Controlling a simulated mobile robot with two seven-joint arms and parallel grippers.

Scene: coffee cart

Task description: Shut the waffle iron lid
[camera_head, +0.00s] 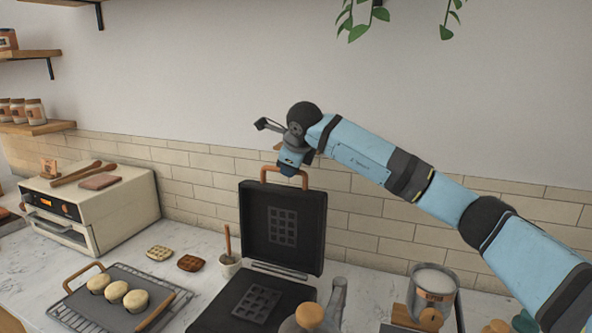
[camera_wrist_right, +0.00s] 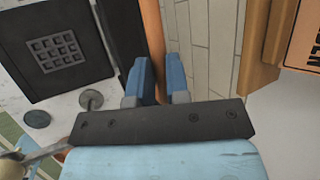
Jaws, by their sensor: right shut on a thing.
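The waffle iron stands open on the counter, with its dark lid (camera_head: 283,228) upright and its base plate (camera_head: 257,303) lying flat in front. The lid's wooden handle (camera_head: 284,171) is at its top edge. My right gripper (camera_head: 291,172) reaches down to this handle and is shut on it. In the right wrist view, the handle (camera_wrist_right: 152,50) runs between the two blue fingers (camera_wrist_right: 157,85). The gridded plate (camera_wrist_right: 56,52) shows at the left there. My left gripper is not in view.
A toaster oven (camera_head: 95,205) stands further left. A kettle (camera_head: 310,315) is close in front at the right, beside a canister (camera_head: 434,284).

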